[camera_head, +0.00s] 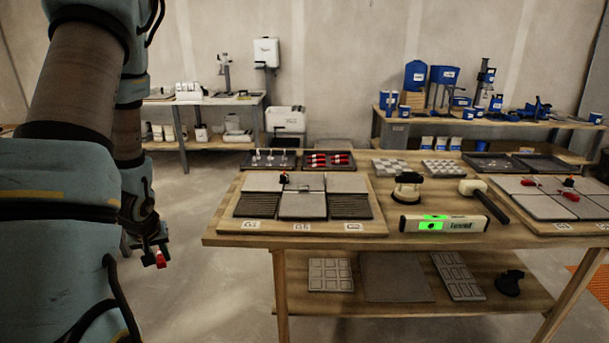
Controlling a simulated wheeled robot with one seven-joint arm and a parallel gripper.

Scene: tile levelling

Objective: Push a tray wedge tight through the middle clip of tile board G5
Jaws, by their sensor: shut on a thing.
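My gripper (156,257) is at the left, off the table's left edge and above the floor. It is shut on a small red wedge (160,261), mostly hidden by the fingers. A tile board (377,222) with grey tiles and dark ribbed areas lies on the left of the table. A small dark and red piece (284,178) stands at the board's back tile seam. Other clips there are too small to tell. A dark tray of red wedges (329,160) lies behind the board.
A tray of small upright clips (270,159) is beside the wedge tray. A suction cup (407,187), a level (443,224) and a mallet (484,200) lie right of the board. Another tile board (545,205) is at the right. Floor separates my gripper from the table.

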